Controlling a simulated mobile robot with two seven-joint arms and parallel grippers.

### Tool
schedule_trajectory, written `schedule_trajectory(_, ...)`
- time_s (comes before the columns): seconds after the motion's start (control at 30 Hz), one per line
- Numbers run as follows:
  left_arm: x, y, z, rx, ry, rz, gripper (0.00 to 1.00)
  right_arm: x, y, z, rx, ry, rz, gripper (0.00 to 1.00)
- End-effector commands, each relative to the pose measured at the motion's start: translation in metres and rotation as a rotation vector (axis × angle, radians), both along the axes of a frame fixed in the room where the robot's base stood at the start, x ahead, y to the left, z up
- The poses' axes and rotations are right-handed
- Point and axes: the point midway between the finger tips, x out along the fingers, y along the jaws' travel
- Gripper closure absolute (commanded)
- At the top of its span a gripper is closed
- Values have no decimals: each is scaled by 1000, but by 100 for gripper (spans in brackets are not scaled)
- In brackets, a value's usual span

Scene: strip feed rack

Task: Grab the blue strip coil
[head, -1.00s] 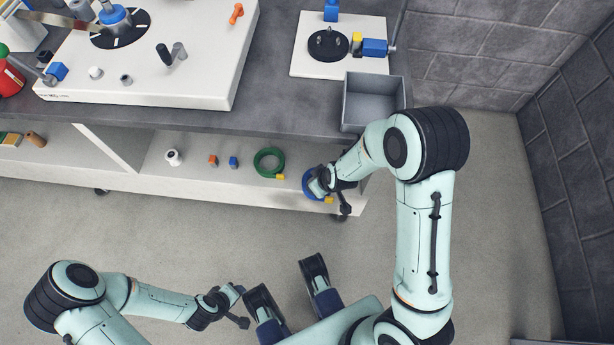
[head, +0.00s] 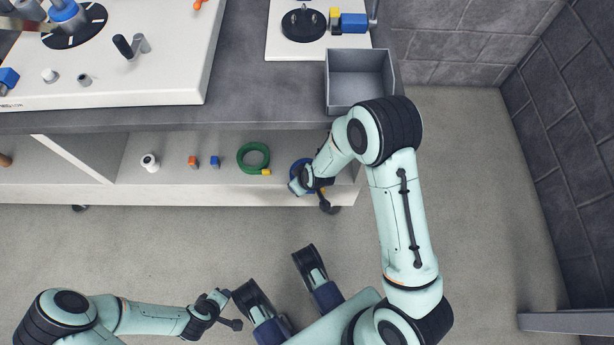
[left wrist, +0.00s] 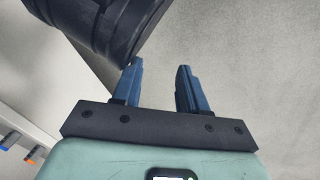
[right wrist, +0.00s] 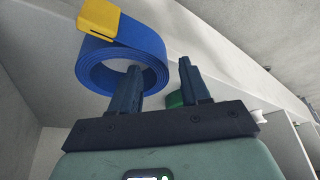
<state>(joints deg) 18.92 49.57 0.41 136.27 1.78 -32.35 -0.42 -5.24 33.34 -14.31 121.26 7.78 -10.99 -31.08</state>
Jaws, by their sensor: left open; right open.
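The blue strip coil (right wrist: 92,72) stands out in the right wrist view, a wound blue band with a yellow clip (right wrist: 98,20). In the head view the coil (head: 294,168) is mostly hidden behind my right gripper (head: 297,186), at the right end of the lower shelf. My right gripper (right wrist: 157,78) is open; in its wrist view one finger overlaps the coil's lower middle and the other is right of it. I cannot tell whether they touch. My left gripper (head: 226,295) is open and empty away from the shelf; it also shows in the left wrist view (left wrist: 160,68).
A green coil (head: 242,160) lies left of the blue one on the shelf (head: 130,178). Small orange (head: 193,161) and blue (head: 215,161) blocks and a white piece (head: 149,162) sit further left. A grey bin (head: 360,88) stands on the worktop above.

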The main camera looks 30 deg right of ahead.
Motion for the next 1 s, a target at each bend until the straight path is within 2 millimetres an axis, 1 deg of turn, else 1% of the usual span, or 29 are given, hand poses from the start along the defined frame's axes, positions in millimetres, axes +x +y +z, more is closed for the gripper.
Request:
schedule_trajectory(0.03,-7,1,-10,-2,26,2,57,2,0,-11,0,2,-1,54)
schedule_trajectory(0.13,-19,2,-19,-5,66,4,57,8,2,-23,0,2,0,54)
schedule_trajectory(0.23,-25,3,-22,-5,84,6,57,10,3,-27,1,1,0,54)
schedule_trajectory(0.4,-24,3,-21,-6,83,6,57,10,3,-26,0,0,0,54)
schedule_trajectory(0.43,-24,3,-21,-5,83,5,57,10,3,-26,0,0,0,60)
schedule_trajectory(0.47,-24,3,-21,-5,83,5,57,10,2,-26,0,0,0,70)
schedule_trajectory(0.5,-24,3,-21,-5,82,5,57,10,2,-26,0,0,0,83)
schedule_trajectory(0.53,-24,3,-21,-5,82,5,57,10,2,-26,0,0,0,93)
schedule_trajectory(0.57,-24,3,-21,-5,82,5,57,10,2,-26,0,0,0,100)
schedule_trajectory(1.0,-23,3,-19,-5,76,5,57,10,2,-23,0,-1,1,100)
